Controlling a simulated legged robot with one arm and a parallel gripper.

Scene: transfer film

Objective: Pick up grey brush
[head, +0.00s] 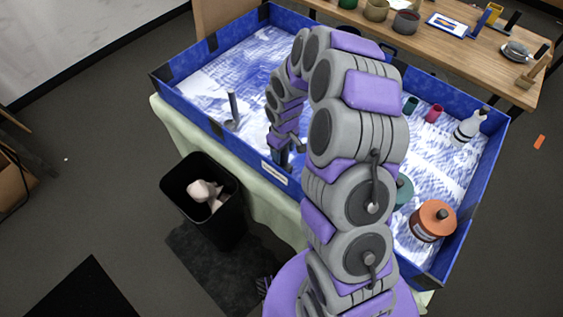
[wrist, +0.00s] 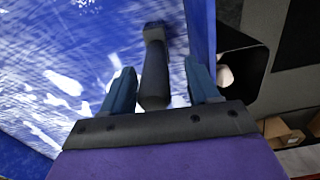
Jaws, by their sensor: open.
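The grey brush (head: 233,108) stands with its handle up inside the blue-walled tray (head: 178,96), near its left front side in the head view. In the wrist view, the dark brush (wrist: 154,72) appears between my two blue fingers, its handle end towards the camera. My gripper (head: 283,157) is at the tray's front wall in the head view, right of the brush and apart from it. In the wrist view my gripper (wrist: 162,85) is open, with gaps on both sides of the handle. Its fingertips are partly hidden in the head view.
A black bin (head: 215,225) with pale contents stands in front of the tray. A white bottle (head: 467,129), a pink cup (head: 434,113) and an orange-lidded jar (head: 433,221) are at the tray's right. A wooden table (head: 425,45) with several items stands behind.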

